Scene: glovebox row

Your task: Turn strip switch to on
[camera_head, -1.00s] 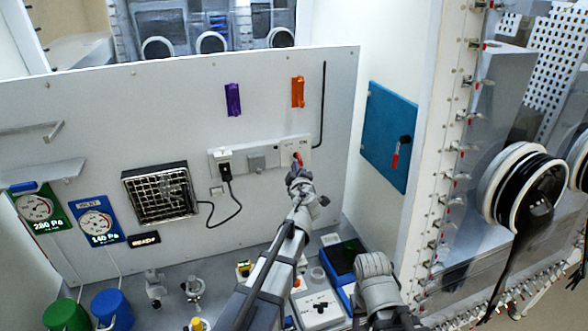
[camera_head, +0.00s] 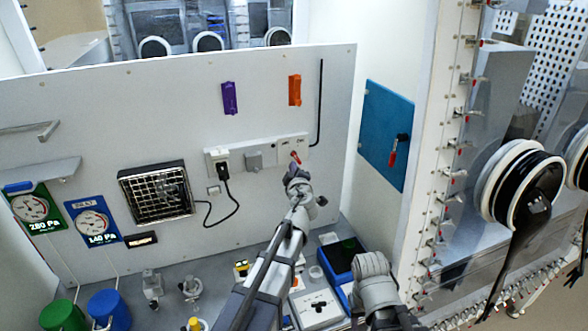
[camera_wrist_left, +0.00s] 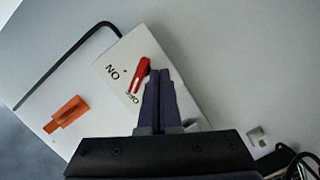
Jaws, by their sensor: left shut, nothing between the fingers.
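The white power strip (camera_head: 285,143) is mounted on the upright panel, and its right end shows large in the wrist view (camera_wrist_left: 110,97). On it is the red switch lever (camera_head: 296,157), between printed ON and OFF marks; the lever (camera_wrist_left: 139,75) has its lower end near the OFF mark in the wrist view. My left gripper (camera_head: 294,165) is at the strip's right end. Its dark fingers are shut and empty, with tips (camera_wrist_left: 158,74) right beside the lever; I cannot tell whether they touch. My right arm shows at lower right, its fingers not visible.
A plug (camera_head: 222,164) with a black cord sits in the strip's left part. An orange clip (camera_head: 295,90) and a purple clip (camera_head: 229,98) are on the panel above. A black rod (camera_head: 320,105) runs down beside the strip. Small devices stand on the bench below.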

